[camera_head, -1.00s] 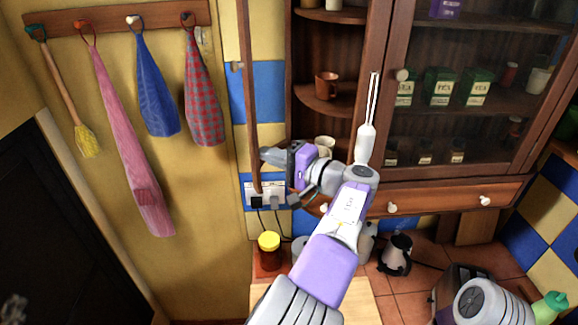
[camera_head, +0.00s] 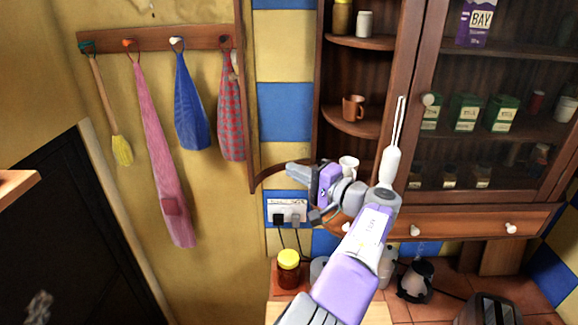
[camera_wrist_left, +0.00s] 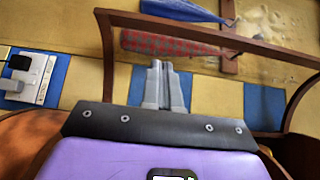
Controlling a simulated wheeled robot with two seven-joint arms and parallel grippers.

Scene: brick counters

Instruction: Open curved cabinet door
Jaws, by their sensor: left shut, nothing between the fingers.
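The curved cabinet door (camera_head: 250,120) is a narrow wooden frame with a curved bottom rail. It stands swung open to the left of the cabinet's rounded open shelves (camera_head: 351,121). In the left wrist view the door frame (camera_wrist_left: 215,40) spans the top and curves down the right side. My left gripper (camera_head: 292,173) is inside the opening, near the bottom rail, pointing left. In the left wrist view its fingers (camera_wrist_left: 165,70) are shut and empty, appearing within the frame's outline; I cannot tell whether they touch it. My right gripper is out of view.
A brown mug (camera_head: 353,108) stands on a rounded shelf, and a white cup (camera_head: 348,165) is beside my left wrist. A wall socket (camera_head: 288,211) and yellow-lidded jar (camera_head: 288,268) are below. Cloths hang from a rack (camera_head: 150,40) at left. A glazed cabinet door (camera_head: 430,60) is at right.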

